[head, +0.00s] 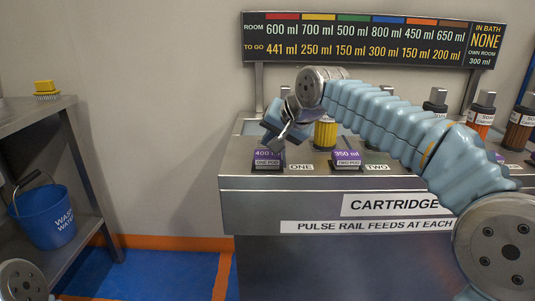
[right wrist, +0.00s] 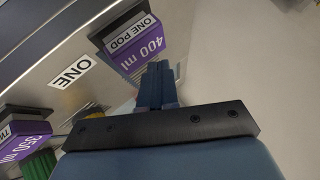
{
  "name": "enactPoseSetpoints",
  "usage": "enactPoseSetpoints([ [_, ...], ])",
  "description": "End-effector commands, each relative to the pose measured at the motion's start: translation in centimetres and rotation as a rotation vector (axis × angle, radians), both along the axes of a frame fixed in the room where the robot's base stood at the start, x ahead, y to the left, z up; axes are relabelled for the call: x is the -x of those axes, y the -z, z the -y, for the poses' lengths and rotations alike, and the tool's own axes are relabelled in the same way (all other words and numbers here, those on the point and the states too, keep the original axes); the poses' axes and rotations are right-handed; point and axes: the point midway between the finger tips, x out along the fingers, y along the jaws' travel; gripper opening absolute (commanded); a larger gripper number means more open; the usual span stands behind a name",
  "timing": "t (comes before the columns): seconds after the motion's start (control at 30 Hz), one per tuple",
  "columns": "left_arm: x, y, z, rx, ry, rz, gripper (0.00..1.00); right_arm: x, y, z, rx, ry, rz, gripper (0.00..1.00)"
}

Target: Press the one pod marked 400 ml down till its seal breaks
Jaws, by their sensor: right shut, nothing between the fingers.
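The purple pod marked 400 ml (head: 267,158) stands at the left end of the steel counter, with a ONE POD label on its front. It also shows in the right wrist view (right wrist: 146,42), upside down. My right gripper (head: 268,144) is shut and empty, its fingertips just at the top of this pod. In the right wrist view the closed fingertips (right wrist: 157,72) lie beside the pod's far edge; I cannot tell whether they touch it. Another purple pod marked 350 ml (head: 346,156) stands to the right, labelled TWO POD. My left gripper is not in view.
A board of ml figures (head: 372,40) stands behind the counter (head: 240,184). A yellow cartridge (head: 325,134) stands behind the pods, and more cartridges (head: 482,118) stand at the right, behind my right arm. A blue bucket (head: 46,212) sits on a shelf at the left.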

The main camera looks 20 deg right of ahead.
Motion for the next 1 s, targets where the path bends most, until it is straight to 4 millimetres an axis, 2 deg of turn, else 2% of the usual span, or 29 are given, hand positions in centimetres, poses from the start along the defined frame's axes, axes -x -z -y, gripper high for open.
enactPoseSetpoints([
  [1.0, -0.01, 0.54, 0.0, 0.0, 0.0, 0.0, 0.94, 0.01, 0.82, 0.0, 0.0, 0.0, 0.0, 0.0],
])
